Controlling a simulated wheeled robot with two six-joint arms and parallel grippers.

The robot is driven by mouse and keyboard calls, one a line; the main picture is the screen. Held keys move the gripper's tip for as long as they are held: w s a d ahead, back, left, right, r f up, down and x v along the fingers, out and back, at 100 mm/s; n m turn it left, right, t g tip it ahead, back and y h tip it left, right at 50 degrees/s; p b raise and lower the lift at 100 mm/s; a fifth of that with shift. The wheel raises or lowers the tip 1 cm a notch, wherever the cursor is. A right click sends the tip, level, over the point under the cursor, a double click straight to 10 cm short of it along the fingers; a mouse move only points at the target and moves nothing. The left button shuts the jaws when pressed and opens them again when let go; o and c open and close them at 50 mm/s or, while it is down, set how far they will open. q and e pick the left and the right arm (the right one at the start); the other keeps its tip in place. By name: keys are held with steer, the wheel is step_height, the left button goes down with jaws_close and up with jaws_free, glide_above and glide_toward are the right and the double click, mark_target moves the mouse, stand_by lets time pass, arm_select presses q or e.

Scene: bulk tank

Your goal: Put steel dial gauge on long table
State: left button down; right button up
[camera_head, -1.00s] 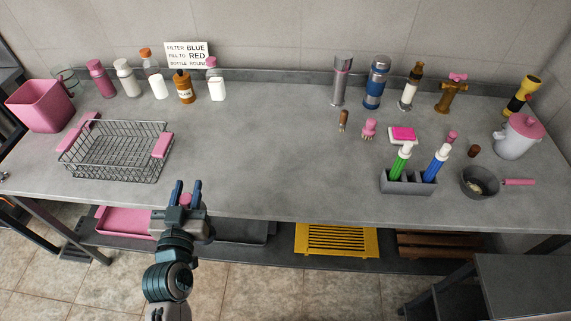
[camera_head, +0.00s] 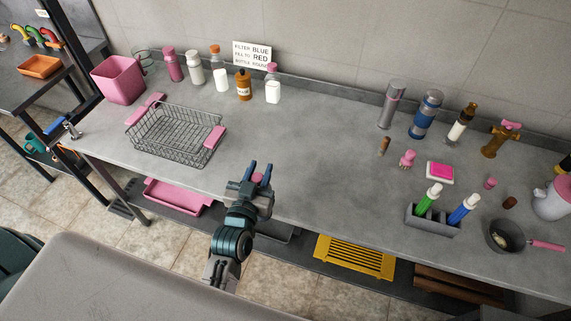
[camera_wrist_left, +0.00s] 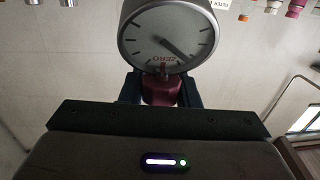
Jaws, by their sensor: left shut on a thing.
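In the left wrist view a round steel dial gauge (camera_wrist_left: 168,32) with a white face, dark needle and the word ZERO sits between the fingers of my left gripper (camera_wrist_left: 161,88). The fingers are shut on its dark red stem. In the head view my left gripper (camera_head: 258,174) is at the front edge of the long table (camera_head: 310,165), right of the wire basket. The gauge is mostly hidden there; only a small pink bit shows between the fingers. My right gripper is not in view.
On the long table stand a wire basket (camera_head: 174,137), a pink bin (camera_head: 118,80), several bottles along the back, a grey caddy (camera_head: 433,219) and a pan (camera_head: 505,236). The middle of the tabletop is clear. A grey surface (camera_head: 120,285) lies at the lower left.

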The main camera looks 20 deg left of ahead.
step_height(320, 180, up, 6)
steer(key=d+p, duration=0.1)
steer(key=p, duration=0.3)
arm_select(q)
steer(key=w+d+f+b, duration=0.1)
steer(key=w+f+b, duration=0.1)
steer(key=w+b, duration=1.2)
steer(key=w, duration=0.3)
steer(key=shift+w+f, duration=0.4)
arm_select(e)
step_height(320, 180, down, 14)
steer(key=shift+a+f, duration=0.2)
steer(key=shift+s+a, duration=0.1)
arm_select(q)
steer(key=shift+f, duration=0.1)
steer(key=c, duration=1.1)
jaws_free()
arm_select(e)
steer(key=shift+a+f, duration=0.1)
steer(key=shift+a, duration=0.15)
